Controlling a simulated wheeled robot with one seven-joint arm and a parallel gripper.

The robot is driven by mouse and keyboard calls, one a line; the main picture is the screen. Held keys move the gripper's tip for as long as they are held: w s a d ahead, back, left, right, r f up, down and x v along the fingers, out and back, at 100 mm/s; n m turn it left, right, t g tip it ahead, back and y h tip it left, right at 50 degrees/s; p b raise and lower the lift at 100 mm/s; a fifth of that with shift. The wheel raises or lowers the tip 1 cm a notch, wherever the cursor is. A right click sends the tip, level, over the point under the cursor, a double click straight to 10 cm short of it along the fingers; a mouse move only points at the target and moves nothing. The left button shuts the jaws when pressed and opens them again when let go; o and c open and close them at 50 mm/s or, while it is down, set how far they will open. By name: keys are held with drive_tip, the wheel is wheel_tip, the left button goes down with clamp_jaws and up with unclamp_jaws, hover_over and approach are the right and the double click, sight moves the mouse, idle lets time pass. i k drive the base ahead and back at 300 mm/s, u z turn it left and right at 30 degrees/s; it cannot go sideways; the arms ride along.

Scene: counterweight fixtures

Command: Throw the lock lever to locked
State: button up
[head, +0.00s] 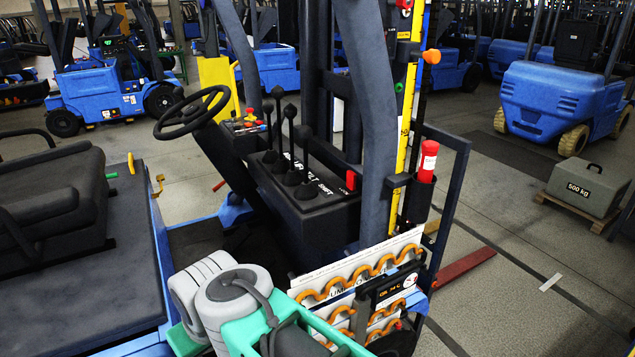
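A console (315,212) with black ball-topped levers (291,145) stands in the middle of the head view. White lettering beside them reads in part "TILT" and "SHIFT". A short red lever (350,181) stands upright at the console's right end, apart from the black levers. A small white marking beside it is too small to read surely; this looks like the lock lever. My teal and light-grey arm (245,325) fills the bottom middle, in front of and below the console. Its fingertips do not show, and nothing of it touches the red lever.
A steering wheel (192,112) is left of the levers, and a dark seat (50,200) is at far left. A dark blue-grey post (370,100) rises just right of the red lever. A rack with orange coiled hoses (360,280) stands right of my arm.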

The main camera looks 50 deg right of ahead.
sight(351, 177)
drive_tip(key=z, duration=2.45)
drive_tip(key=k, duration=0.95)
drive_tip(key=u, duration=0.85)
drive_tip(key=i, duration=1)
drive_tip(key=u, duration=0.05)
